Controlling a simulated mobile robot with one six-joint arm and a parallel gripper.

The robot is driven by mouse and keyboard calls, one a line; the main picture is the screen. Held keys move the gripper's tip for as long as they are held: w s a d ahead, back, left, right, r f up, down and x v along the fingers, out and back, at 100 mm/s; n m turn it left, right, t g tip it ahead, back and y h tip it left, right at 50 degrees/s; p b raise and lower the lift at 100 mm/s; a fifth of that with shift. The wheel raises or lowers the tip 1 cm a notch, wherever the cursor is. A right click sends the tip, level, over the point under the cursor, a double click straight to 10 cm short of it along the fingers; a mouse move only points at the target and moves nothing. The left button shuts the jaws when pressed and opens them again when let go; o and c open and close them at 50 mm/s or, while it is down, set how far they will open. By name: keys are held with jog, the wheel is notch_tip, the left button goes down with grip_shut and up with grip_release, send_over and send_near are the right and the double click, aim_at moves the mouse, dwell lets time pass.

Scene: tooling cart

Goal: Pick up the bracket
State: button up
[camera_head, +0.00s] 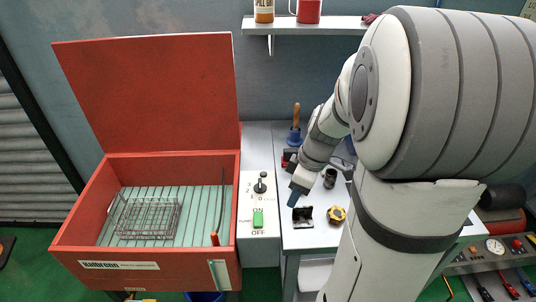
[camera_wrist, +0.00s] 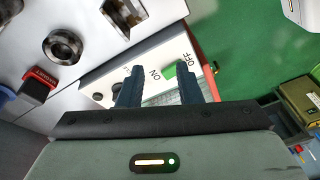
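The bracket (camera_head: 303,217) is a dark metal piece with an upright part, lying on the light worktop near its front edge. In the wrist view, what looks like the bracket (camera_wrist: 122,14) is at the top, partly cut off by the frame edge. My gripper (camera_head: 293,198) is above the worktop, just behind and left of the bracket in the head view. In the wrist view my gripper (camera_wrist: 170,72) has two dark fingers wide apart with nothing between them. They point across the switch panel, and the bracket is outside them.
A red open-lidded washer box (camera_head: 145,265) stands left, with a wire basket (camera_head: 148,218) inside. A switch panel (camera_head: 259,195) lies between it and the worktop. A yellow part (camera_head: 337,214) and a dark ring (camera_head: 329,178) sit near the bracket. A shelf (camera_head: 310,24) hangs behind.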

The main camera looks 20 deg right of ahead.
aim_at(303, 208)
jog(key=w+d+f+n, duration=0.1)
jog(key=d, duration=0.1)
jog(key=d+f+n+y+p, duration=0.1)
jog(key=d+n, duration=0.1)
jog(key=w+d+f+n, duration=0.1)
jog(key=d+f, duration=0.1)
jog(key=shift+w+d+y, duration=0.25)
jog(key=shift+w+y, duration=0.05)
jog(key=shift+w, duration=0.05)
jog(key=shift+n, duration=0.4)
jog(key=p+x, duration=0.1)
jog(key=x, duration=0.3)
jog(key=p+x, duration=0.1)
jog(key=x, duration=0.3)
jog(key=shift+s+d+f, duration=0.1)
jog(key=shift+d, duration=0.15)
grip_shut()
